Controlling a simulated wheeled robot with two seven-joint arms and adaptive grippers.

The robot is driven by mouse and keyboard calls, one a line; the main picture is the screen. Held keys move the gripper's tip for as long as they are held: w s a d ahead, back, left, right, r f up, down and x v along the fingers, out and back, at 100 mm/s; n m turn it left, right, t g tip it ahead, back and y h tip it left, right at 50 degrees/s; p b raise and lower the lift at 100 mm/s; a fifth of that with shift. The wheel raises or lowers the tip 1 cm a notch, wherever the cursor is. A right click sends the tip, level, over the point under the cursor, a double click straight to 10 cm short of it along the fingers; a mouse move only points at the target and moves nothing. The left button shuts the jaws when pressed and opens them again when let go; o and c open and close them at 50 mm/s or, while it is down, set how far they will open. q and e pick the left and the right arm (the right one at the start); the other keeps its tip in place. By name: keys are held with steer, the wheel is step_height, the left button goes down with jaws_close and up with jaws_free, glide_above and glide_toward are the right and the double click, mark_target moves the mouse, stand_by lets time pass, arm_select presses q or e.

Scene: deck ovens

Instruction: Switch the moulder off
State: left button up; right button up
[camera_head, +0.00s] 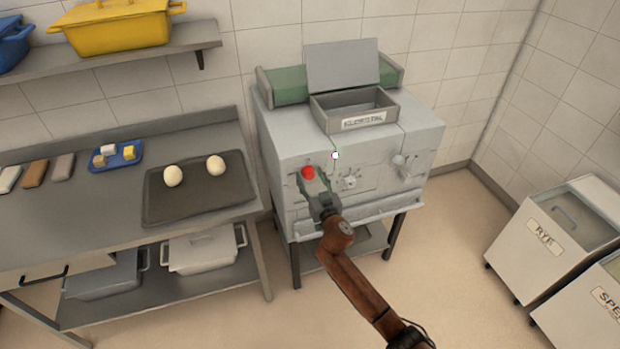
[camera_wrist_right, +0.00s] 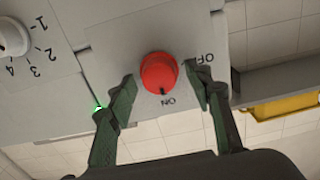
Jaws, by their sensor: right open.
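The moulder (camera_head: 430,125) is a pale grey machine on dark legs, with a green belt and a lidded tray on top. Its red knob (camera_head: 308,172) sits on the left of the front face. In the right wrist view the knob (camera_wrist_right: 158,72) shows a dark mark on its edge that points at the ON label; the OFF label is to the right. My right gripper (camera_head: 316,188) is open in front of the knob, and its fingers (camera_wrist_right: 160,78) stand on either side of it. I cannot tell whether they touch it. My left gripper is out of view.
A small green light (camera_head: 335,155) shows on the moulder's front, near a numbered white dial (camera_head: 348,182) and a lever (camera_head: 400,162). A steel bench (camera_head: 90,235) with a dark tray (camera_head: 200,205) holding two dough balls stands to the left. Flour bins (camera_head: 545,250) stand right.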

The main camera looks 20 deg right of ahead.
steer(key=shift+c, duration=0.4)
steer(key=c, duration=1.1)
steer(key=shift+o, duration=0.2)
steer(key=shift+n, duration=0.3)
steer(key=n+p, duration=0.1)
steer(key=n, duration=0.2)
steer(key=shift+n, duration=0.4)
steer(key=n, duration=0.4)
steer(key=shift+a+n+p, duration=0.1)
steer(key=shift+n+p, duration=0.2)
steer(key=shift+p, duration=0.05)
steer(key=n, duration=0.4)
steer(key=shift+a+f, duration=0.1)
steer(key=shift+f, duration=0.05)
steer(key=shift+f+n+p, duration=0.1)
steer(key=shift+n+p, duration=0.4)
steer(key=shift+n, duration=2)
